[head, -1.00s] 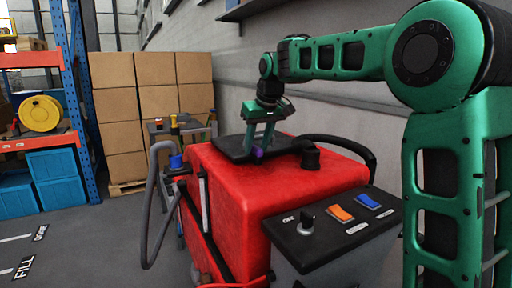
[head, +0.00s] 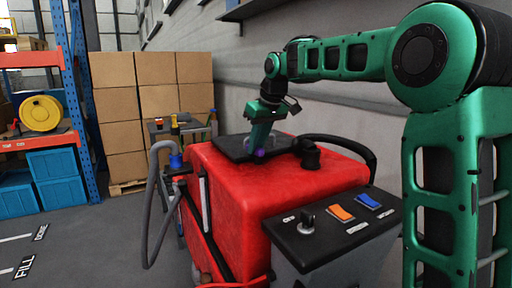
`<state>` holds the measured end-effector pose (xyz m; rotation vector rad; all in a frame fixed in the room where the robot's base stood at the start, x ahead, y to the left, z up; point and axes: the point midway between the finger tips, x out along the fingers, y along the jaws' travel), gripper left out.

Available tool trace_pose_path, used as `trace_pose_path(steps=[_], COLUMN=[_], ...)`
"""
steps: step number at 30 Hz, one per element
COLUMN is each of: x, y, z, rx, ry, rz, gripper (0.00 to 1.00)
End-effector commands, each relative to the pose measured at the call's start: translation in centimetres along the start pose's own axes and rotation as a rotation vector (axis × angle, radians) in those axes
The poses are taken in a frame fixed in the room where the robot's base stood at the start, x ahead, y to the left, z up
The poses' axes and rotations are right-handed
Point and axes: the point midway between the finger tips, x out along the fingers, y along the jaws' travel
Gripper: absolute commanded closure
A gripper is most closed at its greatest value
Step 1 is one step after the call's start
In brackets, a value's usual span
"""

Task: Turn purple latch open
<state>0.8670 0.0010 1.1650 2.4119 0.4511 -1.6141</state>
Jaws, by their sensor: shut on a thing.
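The purple latch (head: 260,154) shows as a small purple end at the front edge of a black lid (head: 232,147) on top of the red scrubber machine (head: 225,190). My green gripper (head: 259,148) points down over the lid with its fingertips at the latch. It is shut on the latch, and the fingers hide most of it. The lid lies flat on the red body.
A black cap (head: 308,153) and a black curved handle (head: 350,148) stand right of the lid. A control panel (head: 335,220) is at the front right. A grey hose (head: 150,200) loops at the left. Stacked boxes (head: 150,100) stand behind.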

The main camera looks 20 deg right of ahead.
Motion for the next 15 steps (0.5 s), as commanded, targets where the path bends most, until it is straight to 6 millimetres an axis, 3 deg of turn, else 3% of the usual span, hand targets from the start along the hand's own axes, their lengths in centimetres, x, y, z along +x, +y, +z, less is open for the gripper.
trace_pose_path(steps=[15], x=[0.00], y=[0.21], z=[0.02], rx=[-0.439], ry=[0.002], rz=[-0.182], gripper=[1.00])
